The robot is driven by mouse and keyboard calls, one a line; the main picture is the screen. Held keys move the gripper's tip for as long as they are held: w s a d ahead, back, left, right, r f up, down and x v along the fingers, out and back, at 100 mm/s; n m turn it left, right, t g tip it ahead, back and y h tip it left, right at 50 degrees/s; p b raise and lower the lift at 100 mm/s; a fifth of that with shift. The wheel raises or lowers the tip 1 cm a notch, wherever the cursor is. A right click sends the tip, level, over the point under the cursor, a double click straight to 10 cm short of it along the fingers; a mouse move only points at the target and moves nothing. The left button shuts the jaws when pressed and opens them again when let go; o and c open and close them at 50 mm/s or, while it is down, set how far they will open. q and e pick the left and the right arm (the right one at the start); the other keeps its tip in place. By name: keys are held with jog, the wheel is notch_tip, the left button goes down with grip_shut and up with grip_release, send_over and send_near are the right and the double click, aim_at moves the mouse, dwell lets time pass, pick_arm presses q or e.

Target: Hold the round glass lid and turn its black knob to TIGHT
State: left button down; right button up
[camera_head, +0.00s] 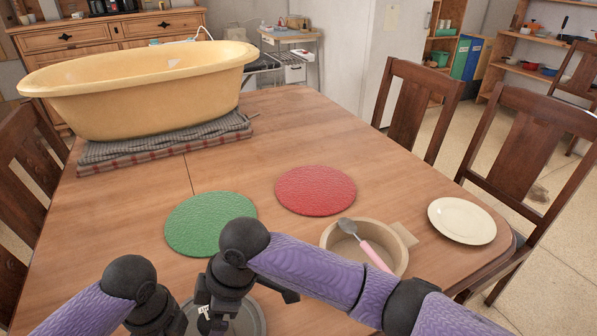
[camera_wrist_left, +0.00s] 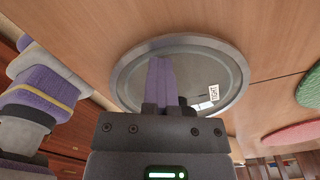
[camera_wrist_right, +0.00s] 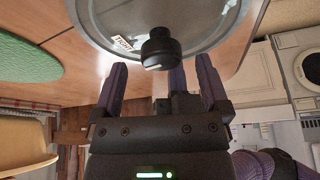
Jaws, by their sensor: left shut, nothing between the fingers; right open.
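The round glass lid (camera_head: 262,318) shows as a grey rim at the bottom of the head view, mostly hidden by my grippers. It lies on the table in the left wrist view (camera_wrist_left: 232,75). Its black knob (camera_wrist_right: 160,45) stands at its middle, near a white TIGHT label (camera_wrist_right: 122,43). A pale mark on the knob's side does not point at the label. My right gripper (camera_wrist_right: 162,64) is open, its fingers spread on either side of the knob's line; contact cannot be told. My left gripper (camera_wrist_left: 160,60) is shut and empty, its fingers appearing over the lid.
A green mat (camera_head: 210,224) and a red mat (camera_head: 316,190) lie beyond the lid. A round beige dish (camera_head: 398,262) with a pink-handled spoon (camera_head: 372,253) and a cream plate (camera_head: 462,220) are at right. A yellow tub (camera_head: 140,90) stands on folded cloth at the back.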

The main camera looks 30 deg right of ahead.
pick_arm(q)
jog(key=shift+s, duration=0.1)
pick_arm(e)
jog(key=d+r+m+y, duration=0.1)
jog(key=d+r, duration=0.3)
jog(key=r, duration=0.6)
jog(key=w+d+r+m+t, duration=0.1)
jog(key=w+d+m+t, duration=0.2)
jog(key=d, duration=0.4)
jog(key=w+d+r+m+t, duration=0.1)
jog(key=w+d+m+t, duration=0.2)
jog(key=d, duration=0.5)
jog(key=w+d+r+m+t, duration=0.1)
jog(key=w+d+m+t, duration=0.2)
jog(key=d+t, duration=0.4)
jog(key=shift+d+m, duration=0.3)
jog(key=shift+m, duration=0.5)
jog(key=shift+w, duration=0.1)
pick_arm(q)
notch_tip(320, 180, up, 5)
jog(key=p, duration=0.5)
jog(key=shift+r, duration=0.15)
pick_arm(e)
notch_tip(320, 180, up, 6)
jog(key=shift+t, duration=0.3)
